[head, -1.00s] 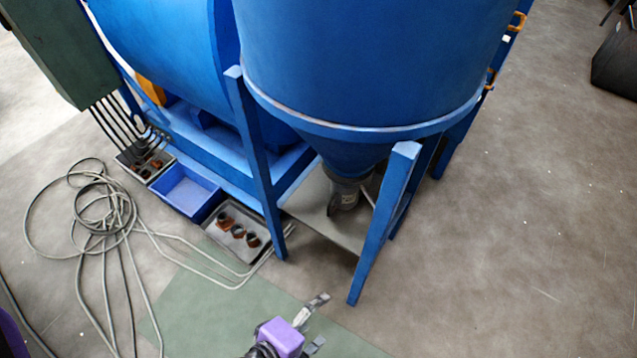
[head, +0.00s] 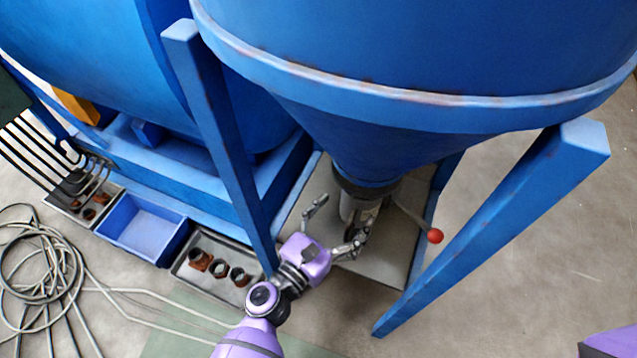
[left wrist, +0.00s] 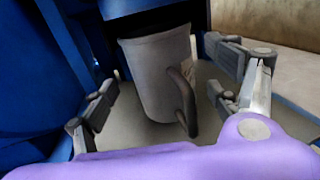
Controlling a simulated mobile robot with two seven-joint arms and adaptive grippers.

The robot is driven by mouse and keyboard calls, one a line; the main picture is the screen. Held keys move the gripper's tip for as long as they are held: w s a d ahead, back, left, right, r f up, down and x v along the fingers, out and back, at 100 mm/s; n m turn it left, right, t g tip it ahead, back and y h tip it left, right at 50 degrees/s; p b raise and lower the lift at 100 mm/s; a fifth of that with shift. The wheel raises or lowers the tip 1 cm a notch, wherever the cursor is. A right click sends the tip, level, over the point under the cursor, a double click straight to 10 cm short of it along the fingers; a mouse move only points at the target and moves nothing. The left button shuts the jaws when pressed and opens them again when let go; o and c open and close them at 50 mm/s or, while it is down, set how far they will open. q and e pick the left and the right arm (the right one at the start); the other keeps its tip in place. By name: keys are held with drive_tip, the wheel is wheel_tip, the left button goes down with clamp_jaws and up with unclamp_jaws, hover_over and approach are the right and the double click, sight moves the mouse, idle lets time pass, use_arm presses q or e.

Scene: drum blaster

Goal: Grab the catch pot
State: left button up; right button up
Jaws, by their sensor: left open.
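The catch pot is a grey cylindrical pot (left wrist: 152,78) with a curved side handle (left wrist: 184,100). It is under the blue hopper's outlet, above the grey plate; I cannot tell whether it rests on the plate. In the head view the pot (head: 348,207) is small and partly covered by the hopper. My left gripper (head: 333,226), purple with grey fingers, is open in front of the pot. In the left wrist view one finger is left of the pot and the other right of it, past the handle. Neither finger visibly touches it. My right gripper is out of view.
Blue hopper legs (head: 222,130) and (head: 495,225) stand either side of my left gripper. A red-knobbed lever (head: 434,236) sticks out right of the outlet. A blue tray (head: 142,227) and a grey tray (head: 183,266) with brown-black parts lie left. Cables (head: 45,270) lie on the floor.

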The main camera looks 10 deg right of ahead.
sight(351, 207)
use_arm(q)
drive_tip(key=x, duration=0.2)
drive_tip(key=b+x, duration=0.1)
drive_tip(key=shift+w+d+f, duration=0.2)
drive_tip(key=shift+d+f, duration=0.1)
drive_tip(key=shift+d, duration=0.05)
drive_tip(key=shift+w+d, duration=0.4)
drive_tip(key=shift+r, duration=0.15)
drive_tip(key=c, duration=1.4)
drive_tip(key=shift+c, duration=0.2)
